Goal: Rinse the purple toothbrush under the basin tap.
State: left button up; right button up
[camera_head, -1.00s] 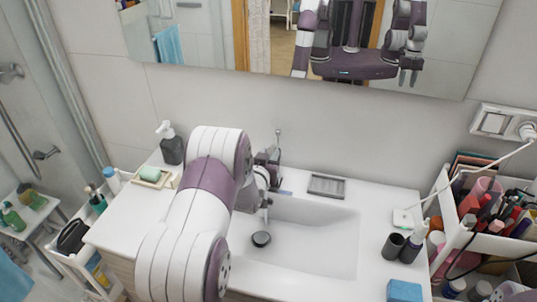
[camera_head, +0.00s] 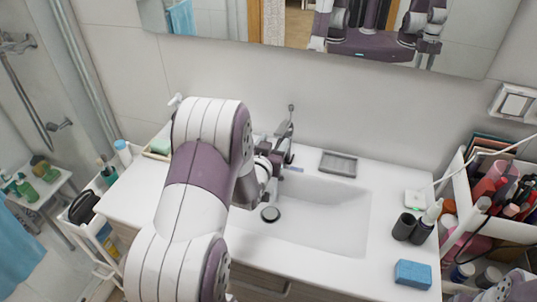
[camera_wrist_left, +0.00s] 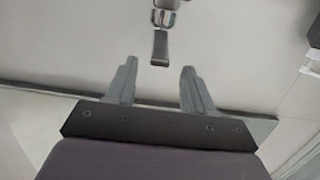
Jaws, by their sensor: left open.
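My left gripper (camera_head: 285,136) is at the back of the basin (camera_head: 325,218), by the tap, and partly hidden behind my own wrist. In the left wrist view its two fingers (camera_wrist_left: 158,68) are spread apart with nothing between them. The tap's metal lever (camera_wrist_left: 160,45) points toward the gap between the fingertips, just ahead of them. In the head view the tap is mostly covered by my left arm and gripper. I cannot make out the purple toothbrush in any view. My right gripper is not directly in view; only a mirror reflection of that arm shows.
A grey soap tray (camera_head: 338,163) lies behind the basin. A crowded cosmetics cart (camera_head: 500,190) is at far right. The wall mirror (camera_head: 480,35) is behind.

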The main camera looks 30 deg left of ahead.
pick_arm(q)
jog(key=v, duration=0.5)
jog(key=shift+b, duration=0.3)
jog(key=shift+f, duration=0.1)
jog(key=s+d+f+g+h, duration=0.1)
jog(key=s+d+f+g, duration=0.1)
jog(key=s+f+g, duration=0.6)
jog(key=s+d+r+m+g+h, duration=0.2)
jog(key=s+d+g, duration=0.4)
jog(key=s+d, duration=0.3)
jog(key=d, duration=0.3)
jog(key=shift+d+r+m+h, duration=0.2)
jog(key=shift+r+m+h, duration=0.1)
jog(key=shift+r+m, duration=0.1)
